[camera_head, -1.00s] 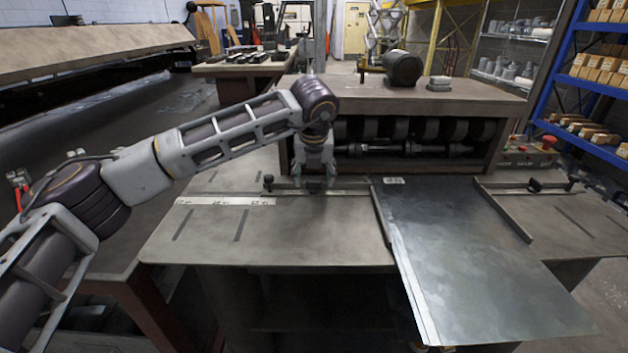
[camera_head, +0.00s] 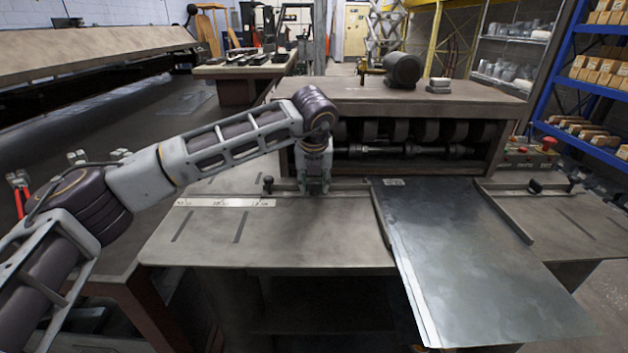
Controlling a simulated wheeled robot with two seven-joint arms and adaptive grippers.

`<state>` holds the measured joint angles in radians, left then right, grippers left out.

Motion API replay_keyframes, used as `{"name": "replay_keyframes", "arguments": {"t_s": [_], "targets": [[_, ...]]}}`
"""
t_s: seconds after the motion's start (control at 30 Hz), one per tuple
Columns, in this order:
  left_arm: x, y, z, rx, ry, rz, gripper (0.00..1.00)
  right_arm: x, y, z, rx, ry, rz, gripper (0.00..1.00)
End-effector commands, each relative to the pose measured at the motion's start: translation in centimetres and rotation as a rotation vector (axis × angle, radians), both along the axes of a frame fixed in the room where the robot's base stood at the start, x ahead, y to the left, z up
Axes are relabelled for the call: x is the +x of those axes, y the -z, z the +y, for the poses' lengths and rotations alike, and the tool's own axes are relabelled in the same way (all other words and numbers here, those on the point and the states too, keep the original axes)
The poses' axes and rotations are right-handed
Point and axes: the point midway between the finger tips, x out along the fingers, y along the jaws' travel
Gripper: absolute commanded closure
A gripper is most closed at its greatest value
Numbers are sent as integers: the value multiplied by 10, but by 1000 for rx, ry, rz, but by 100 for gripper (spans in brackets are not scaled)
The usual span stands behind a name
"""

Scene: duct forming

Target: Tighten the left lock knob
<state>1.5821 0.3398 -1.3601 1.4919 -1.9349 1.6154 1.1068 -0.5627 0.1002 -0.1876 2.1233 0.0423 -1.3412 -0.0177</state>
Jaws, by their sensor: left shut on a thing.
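My left gripper (camera_head: 315,188) points down at the left fence rail, in front of the machine's opening. Its fingers are closed around the left lock knob, which is mostly hidden between them. A small dark knob (camera_head: 268,184) stands apart on the left end of the same rail. The right lock knob (camera_head: 535,187) is on the rail at the right side of the table. My right gripper is not in view.
A sheet of metal (camera_head: 470,260) lies on the machine table (camera_head: 300,240) and overhangs its front edge. The roller housing (camera_head: 400,97) stands just behind my gripper. The table's left front is clear.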

Motion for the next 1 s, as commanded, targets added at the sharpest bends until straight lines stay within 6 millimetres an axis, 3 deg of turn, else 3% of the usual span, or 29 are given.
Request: {"name": "replay_keyframes", "arguments": {"t_s": [1.0], "targets": [[0,1,2,1,378,2,85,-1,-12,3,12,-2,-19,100]]}}
